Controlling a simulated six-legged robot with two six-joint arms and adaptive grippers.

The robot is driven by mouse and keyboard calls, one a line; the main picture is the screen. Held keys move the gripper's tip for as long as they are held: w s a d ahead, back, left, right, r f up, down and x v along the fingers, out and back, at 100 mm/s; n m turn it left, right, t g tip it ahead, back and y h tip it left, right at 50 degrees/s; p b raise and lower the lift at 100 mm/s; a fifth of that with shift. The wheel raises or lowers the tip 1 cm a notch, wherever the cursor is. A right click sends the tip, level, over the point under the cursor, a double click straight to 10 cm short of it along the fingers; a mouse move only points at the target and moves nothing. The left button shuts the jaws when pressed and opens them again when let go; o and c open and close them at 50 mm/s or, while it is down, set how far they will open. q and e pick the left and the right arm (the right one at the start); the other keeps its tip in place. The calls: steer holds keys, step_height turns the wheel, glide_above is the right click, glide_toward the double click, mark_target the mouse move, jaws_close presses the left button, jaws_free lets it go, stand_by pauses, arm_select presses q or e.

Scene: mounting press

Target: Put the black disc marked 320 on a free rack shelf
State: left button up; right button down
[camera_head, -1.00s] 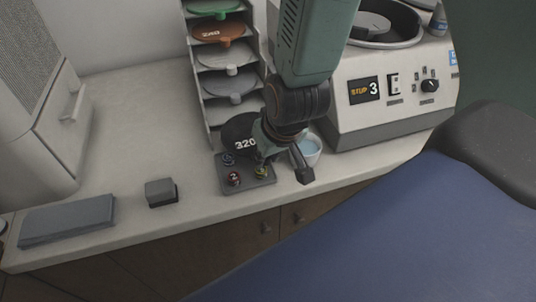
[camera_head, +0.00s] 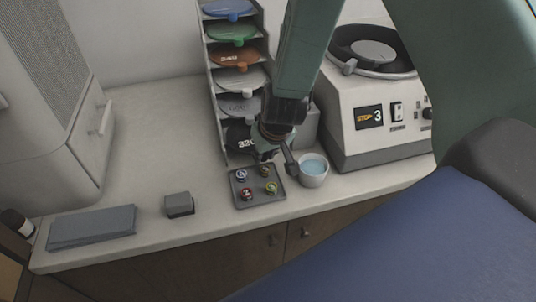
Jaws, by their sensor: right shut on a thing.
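The black disc marked 320 (camera_head: 238,138) is at the bottom opening of the rack (camera_head: 218,118), its number facing me. My right gripper (camera_head: 275,154) is at the disc's right side, shut on it; its fingers are partly hidden by the wrist. The disc's right part is hidden by the gripper. Higher shelves hold a blue disc (camera_head: 228,8), a green disc (camera_head: 232,32), an orange-brown disc (camera_head: 234,57) and grey discs (camera_head: 238,79). How deep the black disc sits in the rack I cannot tell. My left gripper is not in view.
A tray (camera_head: 239,201) with several small round samples lies just in front of the rack. A bowl of blue liquid (camera_head: 313,170) is right of it, beside the grinding machine (camera_head: 350,125). The counter's left middle is clear.

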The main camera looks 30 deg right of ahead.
steer(key=w+d, duration=0.1)
steer(key=w+p, duration=0.1)
steer(key=shift+w+d+f+p, duration=0.1)
steer(key=shift+w+d+p, duration=0.2)
steer(key=shift+d, duration=0.05)
steer(key=shift+w+a+r+p, duration=0.1)
steer(key=shift+w+r+p, duration=0.05)
steer(key=shift+w+p, duration=0.35)
steer(key=shift+w+a+r+p, duration=0.1)
steer(key=shift+w+p, duration=0.3)
steer(key=shift+p, duration=0.1)
steer(key=shift+w+d+p, duration=0.1)
steer(key=shift+w+p, duration=0.2)
steer(key=shift+w+d+f, duration=0.15)
steer(key=shift+w, duration=0.15)
steer(key=shift+w+d+f+b, duration=0.15)
steer(key=shift+f+b, duration=0.1)
steer(key=shift+f, duration=0.25)
steer(key=shift+d+f+b, duration=0.15)
steer(key=shift+f+b, duration=0.05)
steer(key=shift+f, duration=0.25)
steer(key=shift+a+r, duration=0.1)
steer(key=shift+a, duration=0.2)
steer(key=shift+d, duration=0.2)
steer(key=shift+a, duration=0.25)
